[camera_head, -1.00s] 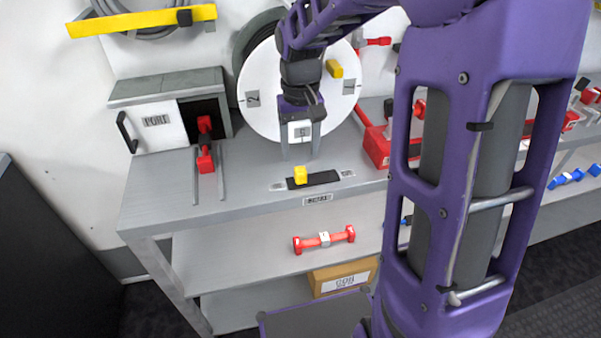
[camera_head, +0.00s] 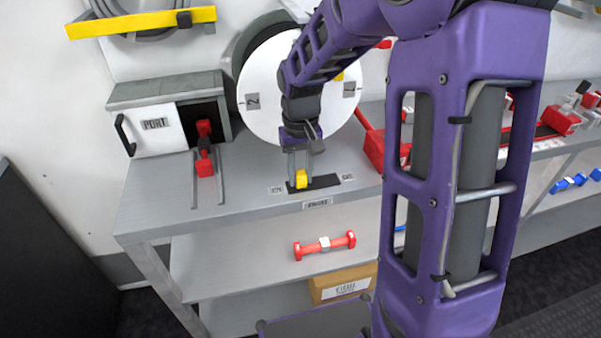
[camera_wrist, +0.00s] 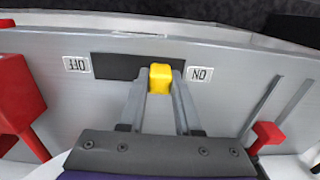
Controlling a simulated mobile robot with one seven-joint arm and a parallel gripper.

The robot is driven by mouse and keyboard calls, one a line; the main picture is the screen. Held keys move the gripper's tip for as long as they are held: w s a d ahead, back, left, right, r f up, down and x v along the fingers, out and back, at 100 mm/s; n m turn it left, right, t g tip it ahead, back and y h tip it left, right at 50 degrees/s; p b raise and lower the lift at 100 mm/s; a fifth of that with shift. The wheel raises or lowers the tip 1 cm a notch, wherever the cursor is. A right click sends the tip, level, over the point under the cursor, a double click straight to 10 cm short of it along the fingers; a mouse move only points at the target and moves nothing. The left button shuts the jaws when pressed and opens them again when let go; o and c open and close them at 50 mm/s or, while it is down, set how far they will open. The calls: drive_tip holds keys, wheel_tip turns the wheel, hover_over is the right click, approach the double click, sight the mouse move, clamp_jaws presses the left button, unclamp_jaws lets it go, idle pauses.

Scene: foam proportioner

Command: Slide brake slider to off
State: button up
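The brake slider's yellow knob (camera_head: 301,179) sits at the left end of its black slot (camera_head: 325,182) on the bench top. In the wrist view the yellow knob (camera_wrist: 160,78) is at the end of the slot beside the ON label (camera_wrist: 200,75). The OFF label (camera_wrist: 77,65) is beyond the slot's other end, which is the right end in the head view. My gripper (camera_wrist: 160,88) points down with one finger on each side of the knob, close against it. It appears shut on the knob.
A white reel disc (camera_head: 290,95) stands behind my gripper. A PORT box (camera_head: 155,125) and a red-handled part (camera_head: 204,160) are to the left. A red block (camera_head: 375,150) stands to the right. The bench top around the slot is clear.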

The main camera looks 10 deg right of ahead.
clamp_jaws()
idle(1.0)
